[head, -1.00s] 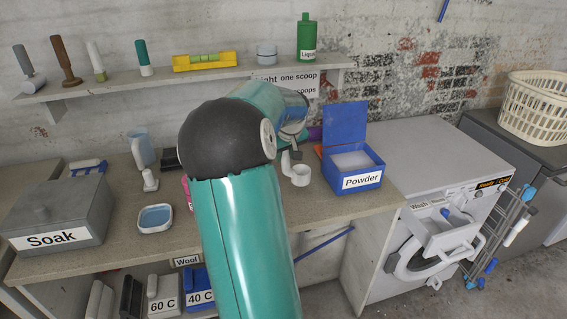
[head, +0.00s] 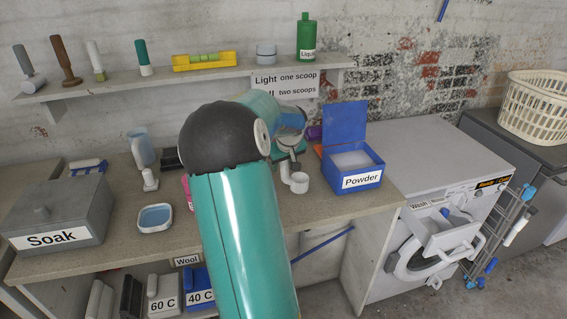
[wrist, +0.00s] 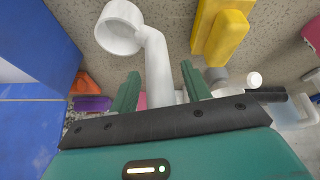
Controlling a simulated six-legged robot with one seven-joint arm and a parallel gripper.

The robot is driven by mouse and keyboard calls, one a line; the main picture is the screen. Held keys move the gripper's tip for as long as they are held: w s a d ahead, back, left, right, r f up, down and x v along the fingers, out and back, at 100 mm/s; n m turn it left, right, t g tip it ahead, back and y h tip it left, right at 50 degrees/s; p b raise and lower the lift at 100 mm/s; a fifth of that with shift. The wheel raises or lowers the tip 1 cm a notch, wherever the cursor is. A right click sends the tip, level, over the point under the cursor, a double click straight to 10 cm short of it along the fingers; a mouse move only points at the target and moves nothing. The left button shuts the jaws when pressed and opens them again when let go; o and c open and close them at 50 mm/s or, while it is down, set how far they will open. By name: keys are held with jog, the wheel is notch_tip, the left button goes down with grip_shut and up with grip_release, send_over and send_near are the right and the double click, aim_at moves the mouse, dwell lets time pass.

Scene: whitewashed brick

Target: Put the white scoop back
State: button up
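The white scoop (head: 299,183) is on or just above the bench, left of the powder box (head: 361,181). In the wrist view the scoop (wrist: 122,28) has its round cup at the upper left, and its handle runs down between my green fingers. My gripper (wrist: 160,72) is open around the handle, with a narrow gap showing on each side. In the head view my arm partly hides my gripper. The powder box is blue, with its lid up and white powder inside; its blue side shows at the left of the wrist view.
The grey bench (head: 225,245) also bears a Soak box (head: 62,215), a small blue-filled dish (head: 155,218) and a blue-white jug (head: 141,149). A yellow object (wrist: 222,32) is near the fingers. A shelf (head: 150,82) runs behind, and the washer (head: 440,215) stands right.

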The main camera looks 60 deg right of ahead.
jog(key=v, duration=1.2)
jog(key=w+a+r+n+t+y, duration=0.15)
jog(key=w+a, duration=0.25)
jog(key=a, duration=1.1)
jog(key=w+a+r+n+y, duration=0.15)
jog(key=w+a, duration=0.25)
jog(key=a, duration=1.2)
jog(key=s+a+f+n, duration=0.1)
jog(key=s+a, duration=0.3)
jog(key=a, duration=0.6)
jog(key=s+a+f+n, duration=0.1)
jog(key=s+a, duration=0.4)
jog(key=a, duration=0.5)
jog(key=shift+f+n+t, duration=0.35)
jog(key=shift+f+n, duration=0.05)
jog(key=shift+n, duration=0.4)
jog(key=shift+c, duration=0.2)
